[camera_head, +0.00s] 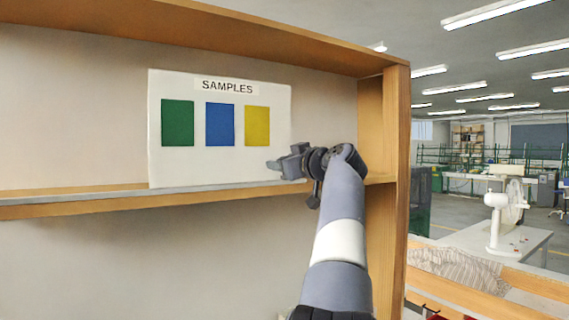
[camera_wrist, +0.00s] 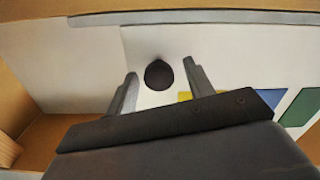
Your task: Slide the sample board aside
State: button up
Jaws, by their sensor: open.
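The white sample board (camera_head: 220,165), headed "SAMPLES", stands upright on the shelf against the back panel. It bears green (camera_head: 178,123), blue (camera_head: 220,125) and yellow (camera_head: 257,126) patches. My gripper (camera_head: 276,163) is open in front of its lower right part. In the wrist view the scene appears turned over, and the board (camera_wrist: 215,50) fills the right side. A dark round spot (camera_wrist: 159,75), a knob or a hole, shows on the board between my open fingers (camera_wrist: 160,68). I cannot tell whether the fingers touch it. My gripper hides this spot in the head view.
The shelf ledge (camera_head: 80,202) runs under the board. The wooden side wall (camera_head: 396,130) closes the shelf on the right, with a bare gap of back panel (camera_head: 325,115) between it and the board. Bare panel (camera_head: 70,110) also lies to the left.

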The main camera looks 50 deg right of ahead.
jog(key=b+v, duration=0.3)
jog(key=v, duration=0.7)
jog(key=shift+s+b, duration=0.3)
jog(key=shift+b, duration=0.05)
jog(key=shift+w, duration=0.1)
jog(key=p+x, duration=0.4)
jog(key=x, duration=0.6)
jog(key=shift+w+r, duration=0.15)
jog(key=shift+w, duration=0.1)
jog(key=shift+w+a, duration=0.15)
jog(key=shift+w, duration=0.05)
jog(key=shift+a, duration=0.35)
